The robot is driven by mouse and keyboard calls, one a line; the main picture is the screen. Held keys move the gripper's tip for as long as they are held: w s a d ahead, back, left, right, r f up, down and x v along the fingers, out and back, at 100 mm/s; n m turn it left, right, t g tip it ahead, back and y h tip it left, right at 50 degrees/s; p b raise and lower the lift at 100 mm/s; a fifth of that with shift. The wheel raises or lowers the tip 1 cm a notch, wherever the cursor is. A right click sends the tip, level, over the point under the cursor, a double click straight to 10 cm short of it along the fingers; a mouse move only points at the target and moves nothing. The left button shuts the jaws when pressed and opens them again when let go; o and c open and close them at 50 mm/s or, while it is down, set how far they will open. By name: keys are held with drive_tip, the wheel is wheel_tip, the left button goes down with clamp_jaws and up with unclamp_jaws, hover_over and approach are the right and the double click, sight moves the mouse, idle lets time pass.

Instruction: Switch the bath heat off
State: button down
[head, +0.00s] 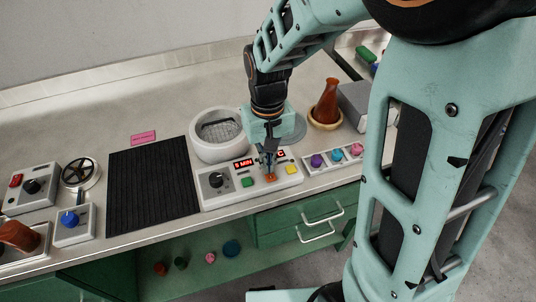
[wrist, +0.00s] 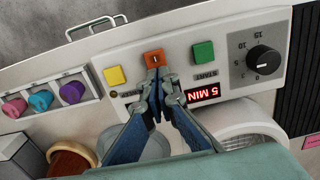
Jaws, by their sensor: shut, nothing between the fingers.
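The white control panel (head: 230,194) at the bench's front edge carries a black knob (head: 215,180), a green button (head: 247,182), an orange switch (head: 270,178) and a yellow button (head: 291,169). In the wrist view the orange switch (wrist: 154,58) bears a small mark, and the green button (wrist: 203,52) stands beside a START label. The red display (wrist: 202,93) reads 5 MIN. The round white bath (head: 217,146) stands behind the panel. My gripper (wrist: 156,78) is shut and empty, its tips pointing down at the orange switch; I cannot tell whether they touch it.
A rack with purple, blue and pink knobs (head: 337,154) lies right of the panel. A brown flask (head: 326,104) in a round holder stands behind it. A black ribbed mat (head: 150,188) lies left. Green drawers (head: 300,218) with handles are below the bench edge.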

wheel_tip(320, 180, up, 7)
drive_tip(key=p, duration=0.5)
drive_tip(key=shift+p, duration=0.4)
idle(0.4)
